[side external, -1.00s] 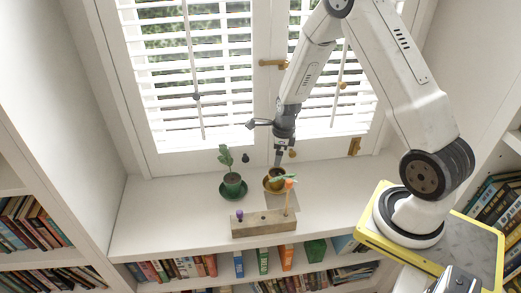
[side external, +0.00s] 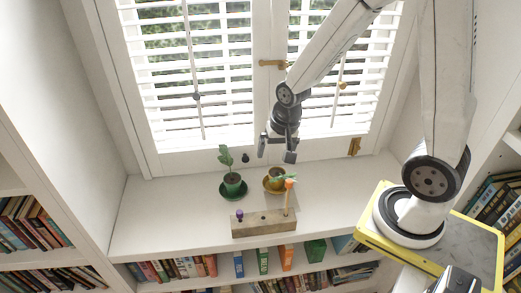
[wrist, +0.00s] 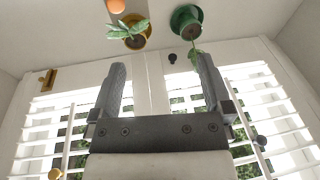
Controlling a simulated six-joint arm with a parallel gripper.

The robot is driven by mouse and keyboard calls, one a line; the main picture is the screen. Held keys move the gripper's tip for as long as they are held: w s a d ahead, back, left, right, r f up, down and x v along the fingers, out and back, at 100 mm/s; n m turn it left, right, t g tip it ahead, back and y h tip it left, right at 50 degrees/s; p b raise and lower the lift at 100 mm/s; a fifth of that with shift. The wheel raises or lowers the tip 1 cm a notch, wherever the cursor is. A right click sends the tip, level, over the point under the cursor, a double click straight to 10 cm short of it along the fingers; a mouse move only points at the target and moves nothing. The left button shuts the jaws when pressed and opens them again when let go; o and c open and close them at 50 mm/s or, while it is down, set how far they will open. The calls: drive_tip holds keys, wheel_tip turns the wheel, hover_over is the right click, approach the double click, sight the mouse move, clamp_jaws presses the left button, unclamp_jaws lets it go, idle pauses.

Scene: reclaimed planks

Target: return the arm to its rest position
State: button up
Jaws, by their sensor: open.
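My gripper (side external: 276,152) is open and empty. It hangs in front of the window, above and slightly behind the potted plants, apart from everything on the sill. In the wrist view its two fingers (wrist: 162,75) stand wide apart with nothing between them. My arm reaches in from the right, bent at the elbow, from its base on the yellow-edged plate.
On the white sill (side external: 160,215) stand a green pot with a plant (side external: 232,184), a yellow pot with a plant (side external: 272,183) and a wooden block (side external: 263,223) holding an orange-topped tool. Window shutters (side external: 165,75) stand behind. The sill's left part is clear.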

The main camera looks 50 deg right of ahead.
drive_tip(key=s+a+r+n, duration=0.2)
drive_tip(key=s+a+n, duration=0.1)
drive_tip(key=n, duration=0.5)
drive_tip(key=shift+s+r, duration=0.25)
drive_tip(key=shift+s, duration=0.5)
